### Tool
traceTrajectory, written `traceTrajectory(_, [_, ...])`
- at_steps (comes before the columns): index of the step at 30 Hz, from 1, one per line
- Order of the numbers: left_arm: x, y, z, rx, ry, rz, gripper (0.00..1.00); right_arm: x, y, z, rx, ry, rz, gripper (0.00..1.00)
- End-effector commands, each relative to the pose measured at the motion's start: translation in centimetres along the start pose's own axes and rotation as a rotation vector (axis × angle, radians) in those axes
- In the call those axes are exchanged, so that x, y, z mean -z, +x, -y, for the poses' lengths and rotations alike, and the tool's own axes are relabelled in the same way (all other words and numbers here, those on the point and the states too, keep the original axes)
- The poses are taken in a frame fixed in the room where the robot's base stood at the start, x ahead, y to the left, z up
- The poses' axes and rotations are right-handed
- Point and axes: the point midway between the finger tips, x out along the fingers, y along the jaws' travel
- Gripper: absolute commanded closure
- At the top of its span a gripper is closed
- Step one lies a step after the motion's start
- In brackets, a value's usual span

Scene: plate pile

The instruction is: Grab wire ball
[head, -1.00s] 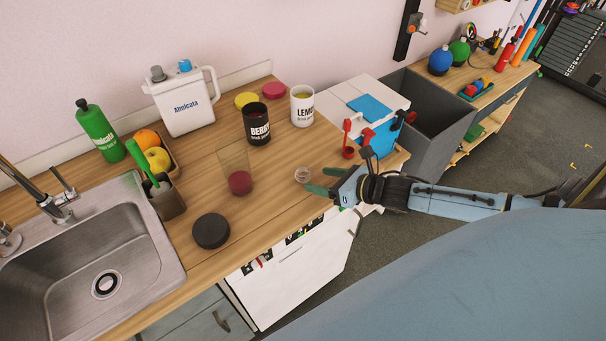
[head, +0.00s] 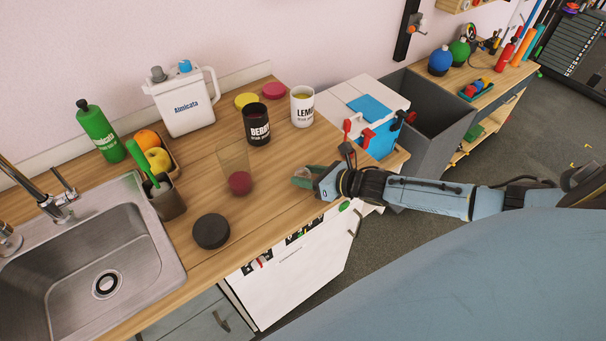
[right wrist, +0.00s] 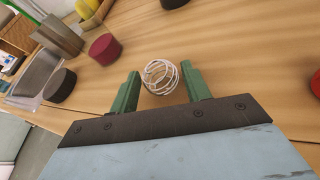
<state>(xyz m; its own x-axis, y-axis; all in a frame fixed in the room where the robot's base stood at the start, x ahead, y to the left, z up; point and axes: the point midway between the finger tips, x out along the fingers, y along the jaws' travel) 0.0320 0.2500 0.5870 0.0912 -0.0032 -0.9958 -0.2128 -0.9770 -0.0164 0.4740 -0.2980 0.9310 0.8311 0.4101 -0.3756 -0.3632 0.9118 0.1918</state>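The wire ball (right wrist: 160,76) is a small whitish coil of wire on the wooden counter. In the right wrist view it lies between the green fingertips of my right gripper (right wrist: 163,84), near their tips. The fingers are spread, with a gap on each side of the ball. In the head view my right gripper (head: 303,178) is low over the counter's front edge, and its fingers mostly hide the ball. My left gripper is not in view.
A black round lid (head: 211,231) lies nearer the front. A BERRY jar (head: 256,125) and a LEMON jar (head: 302,107) stand behind. The sink (head: 105,255) is far left.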

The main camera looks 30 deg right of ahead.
Motion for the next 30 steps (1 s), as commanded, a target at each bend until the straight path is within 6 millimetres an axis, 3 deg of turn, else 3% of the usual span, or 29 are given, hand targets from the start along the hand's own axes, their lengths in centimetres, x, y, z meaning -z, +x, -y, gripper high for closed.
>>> traceTrajectory(1, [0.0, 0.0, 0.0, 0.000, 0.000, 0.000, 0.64, 0.0, 0.0, 0.0, 0.000, 0.000, 0.000, 0.59])
traceTrajectory(6, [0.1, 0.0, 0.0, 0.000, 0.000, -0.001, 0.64, 0.0, 0.0, 0.0, 0.000, 0.000, 0.000, 0.82])
traceTrajectory(17, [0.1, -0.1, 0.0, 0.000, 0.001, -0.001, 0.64, -0.5, -0.2, -0.1, -0.001, -0.001, 0.001, 0.83])
traceTrajectory(30, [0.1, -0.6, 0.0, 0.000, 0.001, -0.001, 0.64, -7.4, -3.1, -1.6, -0.002, -0.004, 0.001, 0.83])
